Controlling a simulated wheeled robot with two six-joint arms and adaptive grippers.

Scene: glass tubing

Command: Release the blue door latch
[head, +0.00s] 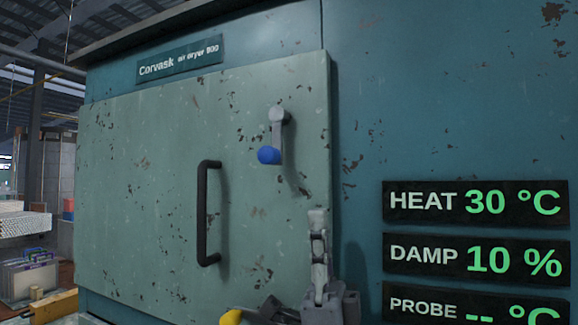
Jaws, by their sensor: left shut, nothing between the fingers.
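The blue door latch (269,155) is on the upper right part of the pale green door (140,200). Its short grey lever (277,133) hangs down from a pivot near the door's right edge, with the blue knob at its lower end. The door looks shut against the teal dryer. My left gripper (318,217) points upward below and to the right of the latch, near the door's lower right edge. Its fingers are together and empty, clear of the knob. My right gripper is not seen.
A dark upright door handle (203,213) stands out left of the latch. Display panels (475,203) for heat, damp and probe are on the dryer wall at right. Shelving and crates (28,275) stand far left. The space in front of the latch looks clear.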

